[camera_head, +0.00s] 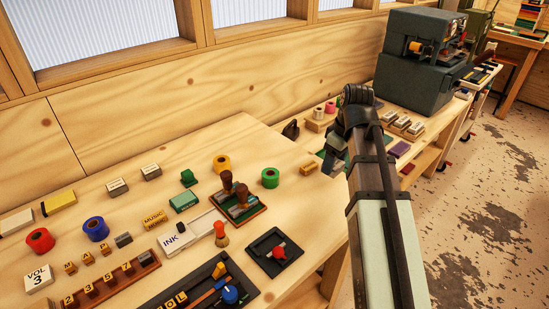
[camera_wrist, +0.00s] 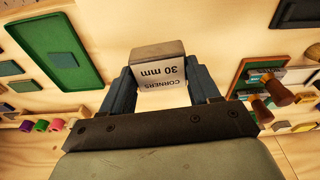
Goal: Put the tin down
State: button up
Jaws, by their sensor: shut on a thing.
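The tin is a small grey box with a pale label reading "CORNERS 30 mm" (camera_wrist: 160,72). It sits between the two dark fingers of my gripper (camera_wrist: 163,88) in the wrist view, and the gripper is shut on it. The label appears upside down there. In the head view my gripper (camera_head: 334,160) is over the right part of the bench, near the wall side. I cannot make out the tin there; the gripper and arm seem to hide it. How high the tin is above the bench is hard to tell.
A green-lined tray (camera_wrist: 88,75) lies left of the tin in the wrist view. Several labelled boxes (camera_head: 403,123) and a dark machine (camera_head: 414,75) are beyond.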

jog(key=w+a+r, duration=0.1)
jog(key=w+a, duration=0.6)
jog(key=a, duration=0.4)
jog(key=w+a, duration=0.6)
jog(key=a, duration=0.4)
jog(key=w+a+f+m, duration=0.1)
jog(key=w+a, duration=0.1)
jog(key=a, duration=1.2)
jog(key=w+a, duration=0.2)
jog(key=a, duration=1.1)
jog(key=shift+a+f, duration=0.1)
jog(key=shift+f, duration=4.7)
jog(key=shift+f, duration=0.15)
jog(key=o, duration=1.1)
jog(key=r, duration=0.4)
jog(key=s+d+r, duration=0.1)
jog(key=r, duration=0.7)
jog(key=shift+s+d+r, duration=0.1)
jog(key=shift+s+d, duration=0.05)
jog(key=shift+s, duration=0.05)
